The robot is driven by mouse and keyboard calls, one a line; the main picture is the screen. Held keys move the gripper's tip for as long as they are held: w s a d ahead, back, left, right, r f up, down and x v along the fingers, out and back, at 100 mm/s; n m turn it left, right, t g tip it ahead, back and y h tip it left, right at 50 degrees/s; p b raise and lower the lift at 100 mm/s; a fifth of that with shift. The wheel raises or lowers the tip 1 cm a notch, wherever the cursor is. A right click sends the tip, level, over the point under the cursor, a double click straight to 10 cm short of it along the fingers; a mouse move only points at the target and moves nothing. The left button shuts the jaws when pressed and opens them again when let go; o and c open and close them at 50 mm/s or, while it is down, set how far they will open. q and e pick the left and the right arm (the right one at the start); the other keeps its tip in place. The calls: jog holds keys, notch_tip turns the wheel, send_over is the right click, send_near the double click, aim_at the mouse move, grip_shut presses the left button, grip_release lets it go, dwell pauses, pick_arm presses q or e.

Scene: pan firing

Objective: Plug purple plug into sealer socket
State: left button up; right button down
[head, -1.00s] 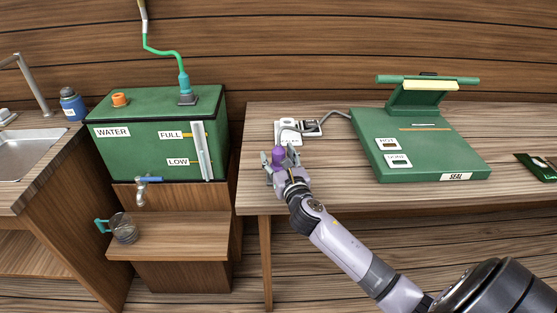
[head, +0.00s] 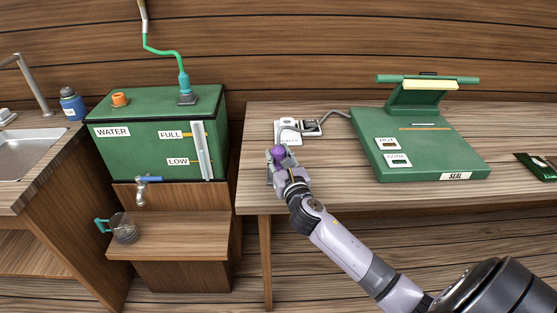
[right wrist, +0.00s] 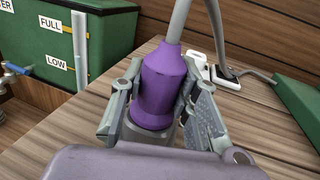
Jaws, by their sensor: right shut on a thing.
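The purple plug (head: 278,152) is between the fingers of my right gripper (head: 277,165), above the table's left front part. In the right wrist view the purple plug (right wrist: 163,85) stands upright between both fingers of the right gripper (right wrist: 163,112), with its grey cable running up from the top. The white socket block (head: 288,131) lies on the table just behind the gripper, partly hidden by it and the cable; it also shows in the right wrist view (right wrist: 222,80). The green sealer (head: 425,145), labelled SEAL, stands to the right. My left gripper is out of view.
The wooden table (head: 350,190) has clear room in front of the sealer. A green packet (head: 543,167) lies at its right edge. A green water tank (head: 155,135) stands left of the table, with a glass mug (head: 123,229) below its tap.

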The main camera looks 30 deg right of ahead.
jog(key=shift+r, duration=0.15)
notch_tip(320, 180, up, 20)
jog(key=p, duration=0.3)
jog(key=shift+p, duration=0.4)
jog(key=shift+r+p, duration=2.65)
jog(key=shift+p, duration=0.45)
